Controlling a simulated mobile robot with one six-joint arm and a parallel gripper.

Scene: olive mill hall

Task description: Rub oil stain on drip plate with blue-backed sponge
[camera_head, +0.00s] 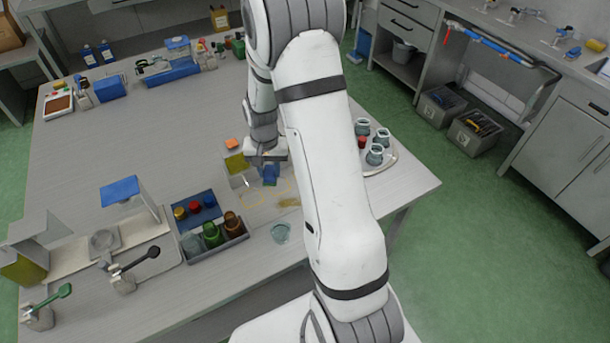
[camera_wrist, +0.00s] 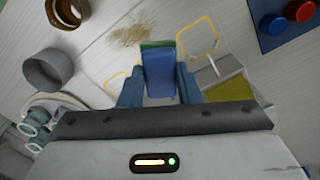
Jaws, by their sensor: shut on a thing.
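My gripper (camera_head: 268,158) is shut on the blue-backed sponge (camera_head: 270,174), above the table. In the wrist view the sponge (camera_wrist: 159,77) sits between my two blue fingers (camera_wrist: 159,88); its blue back faces the camera and a green layer shows along its far edge. The brownish oil stain (camera_head: 289,202) lies on the pale drip plate (camera_wrist: 163,27), a little to the right of and nearer than the sponge in the head view. In the wrist view the stain (camera_wrist: 134,36) is beyond the sponge, apart from it. Whether the sponge touches the surface I cannot tell.
Yellow outlines (camera_head: 251,199) mark the surface beside the stain. An olive-panelled box (camera_head: 237,164) and an orange block (camera_head: 232,144) are left of my gripper. A tray of jars (camera_head: 391,157) stands right, partly behind my arm.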

